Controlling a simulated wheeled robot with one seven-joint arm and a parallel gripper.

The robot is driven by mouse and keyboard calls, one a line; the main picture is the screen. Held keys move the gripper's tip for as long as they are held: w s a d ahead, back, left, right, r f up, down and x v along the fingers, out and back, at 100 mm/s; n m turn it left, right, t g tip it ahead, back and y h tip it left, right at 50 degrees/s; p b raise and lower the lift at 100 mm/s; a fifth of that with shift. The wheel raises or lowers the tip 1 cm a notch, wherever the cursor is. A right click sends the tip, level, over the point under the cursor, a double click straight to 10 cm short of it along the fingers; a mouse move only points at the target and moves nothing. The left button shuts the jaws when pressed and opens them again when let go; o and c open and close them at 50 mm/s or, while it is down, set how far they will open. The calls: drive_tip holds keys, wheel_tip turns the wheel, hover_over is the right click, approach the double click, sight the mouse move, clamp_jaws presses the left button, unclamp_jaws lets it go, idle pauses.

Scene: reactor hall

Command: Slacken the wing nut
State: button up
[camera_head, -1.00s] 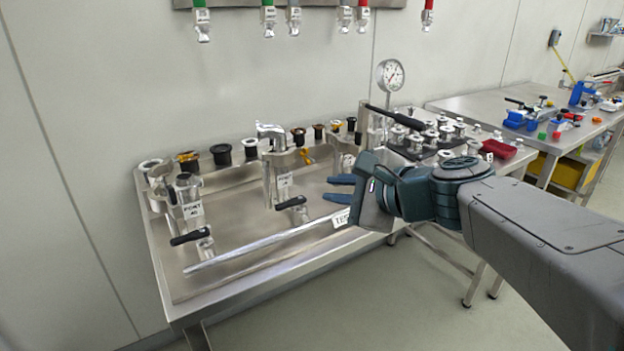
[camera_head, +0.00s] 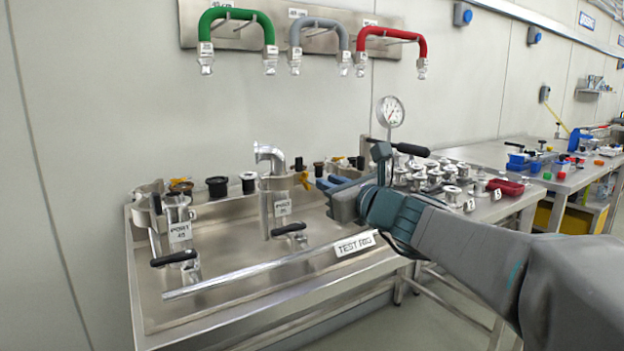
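The likely wing nut is a small orange winged piece (camera_head: 302,178) at the right side of the middle post (camera_head: 280,208), labelled as a port; it is too small to make out fully. A bent metal pipe end (camera_head: 268,153) tops that post. My gripper (camera_head: 327,182) is to the right of the orange piece, pointing left at about its height, with a small gap in the picture. Its two blue fingers are apart and nothing shows between them. Part of the bench behind the gripper is hidden.
A left post (camera_head: 178,220) and two black-handled valves (camera_head: 173,258) stand on the steel tray bench (camera_head: 230,270). Black and amber caps line the back. A pressure gauge (camera_head: 390,111) and metal fittings are at right. Coloured hoses (camera_head: 237,14) hang on the wall above.

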sight(308, 174)
drive_tip(key=x, duration=0.8)
drive_tip(key=shift+a, duration=0.1)
clamp_jaws()
